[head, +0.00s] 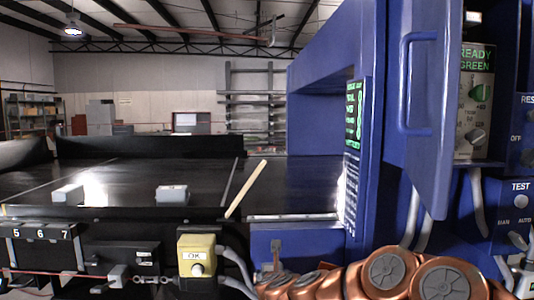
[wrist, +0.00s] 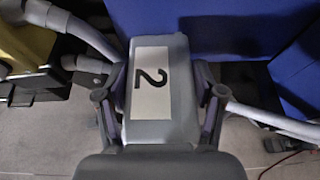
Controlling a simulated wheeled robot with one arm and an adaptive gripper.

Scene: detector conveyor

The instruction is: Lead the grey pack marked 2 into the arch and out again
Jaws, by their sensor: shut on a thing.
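The grey pack marked 2 (wrist: 150,82) is between the fingers of my gripper (wrist: 160,98) in the wrist view, its white label facing the camera. The gripper is shut on its two sides. Neither the pack nor the gripper shows in the head view. In the wrist view a blue panel (wrist: 235,28) lies beyond the pack, and floor shows below it. The blue arch (head: 307,105) spans the belt at the right of the head view, its opening facing the dark belt (head: 130,176).
Two pale packs, left (head: 68,194) and middle (head: 171,193), lie on the belt. A tilted pale stick (head: 246,190) stands at the belt's near edge. A yellow OK box (head: 196,254) is in front. An open blue cabinet door (head: 425,110) juts out at right.

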